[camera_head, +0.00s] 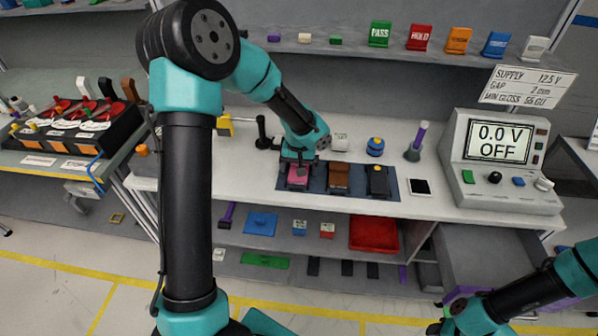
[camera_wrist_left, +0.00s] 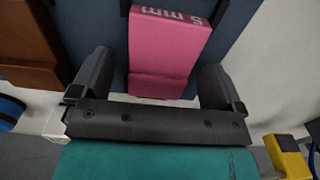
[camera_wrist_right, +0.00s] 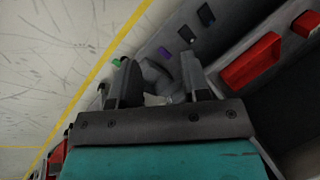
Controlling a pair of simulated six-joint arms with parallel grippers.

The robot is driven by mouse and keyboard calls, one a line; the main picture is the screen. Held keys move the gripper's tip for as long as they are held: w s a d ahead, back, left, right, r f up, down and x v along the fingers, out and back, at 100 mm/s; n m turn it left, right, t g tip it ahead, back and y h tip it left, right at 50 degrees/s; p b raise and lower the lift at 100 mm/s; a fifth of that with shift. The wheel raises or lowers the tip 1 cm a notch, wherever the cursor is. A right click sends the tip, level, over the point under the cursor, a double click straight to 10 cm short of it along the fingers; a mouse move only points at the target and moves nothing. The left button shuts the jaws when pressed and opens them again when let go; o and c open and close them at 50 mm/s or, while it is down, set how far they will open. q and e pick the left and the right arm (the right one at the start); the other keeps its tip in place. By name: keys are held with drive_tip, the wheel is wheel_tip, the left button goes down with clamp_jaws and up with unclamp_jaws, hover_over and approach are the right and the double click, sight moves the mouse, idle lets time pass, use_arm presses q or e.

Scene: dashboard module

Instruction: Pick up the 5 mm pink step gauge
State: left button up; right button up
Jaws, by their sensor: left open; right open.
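The pink step gauge (camera_head: 298,178) stands on a dark blue mat (camera_head: 318,180) on the white bench, at the left of a row of three gauges. In the left wrist view the pink gauge (camera_wrist_left: 166,50) shows white "5 mm" lettering on its top end. My left gripper (camera_head: 297,163) is just over it. Its two fingers (camera_wrist_left: 158,85) are open, one on each side of the gauge's near end, with gaps visible. My right gripper (camera_wrist_right: 152,75) is open and empty, low at the right, away from the bench top.
A brown gauge (camera_head: 339,178) and a black gauge (camera_head: 378,181) stand to the right on the mat. A red tray (camera_head: 374,233) is below.

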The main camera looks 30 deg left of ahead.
use_arm(q)
drive_tip(key=shift+f, duration=0.25)
drive_tip(key=shift+c, duration=0.3)
drive_tip(key=c, duration=1)
drive_tip(key=shift+o, duration=0.2)
drive_tip(key=shift+r, duration=0.1)
drive_tip(key=shift+r, duration=1.25)
drive_tip(key=s+d+r, duration=0.2)
drive_tip(key=s+d, duration=0.6)
drive_tip(key=s, duration=0.5)
drive_tip(key=shift+s+d+r, duration=0.15)
drive_tip(key=shift+s+d, duration=0.05)
drive_tip(key=shift+s, duration=0.15)
